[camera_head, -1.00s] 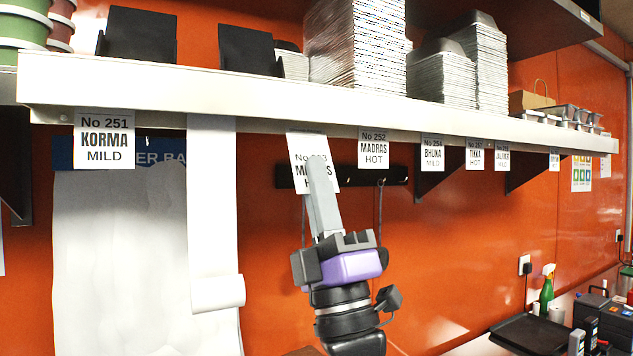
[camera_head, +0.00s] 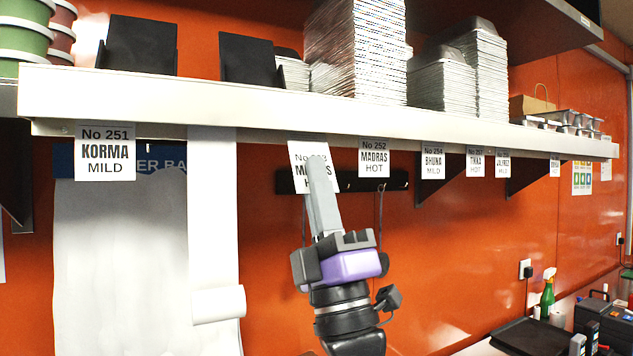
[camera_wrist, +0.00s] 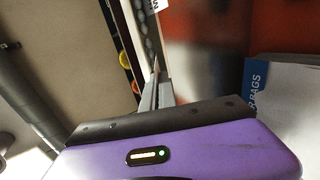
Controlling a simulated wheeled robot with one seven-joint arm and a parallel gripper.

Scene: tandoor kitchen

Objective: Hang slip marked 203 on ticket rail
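A white slip (camera_head: 300,176) is pinched in my gripper (camera_head: 320,165) just under the ticket rail (camera_head: 250,110), the pale front edge of the shelf. The slip is slightly tilted. The fingers cover part of its print; its number is only partly readable, ending in 3. Its top edge meets the rail's underside; I cannot tell whether it is seated. It is between the hanging slip No 251 Korma (camera_head: 105,153) and slip No 252 Madras (camera_head: 374,157). In the wrist view the fingers (camera_wrist: 155,90) are close together, with the slip seen about edge-on.
More slips, such as No 254 Bhuna (camera_head: 433,160), hang to the right. A black hook strip (camera_head: 360,181) is on the orange wall behind. A paper roll (camera_head: 217,304) hangs at left. Stacked lids and containers (camera_head: 358,55) stand on the shelf above.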

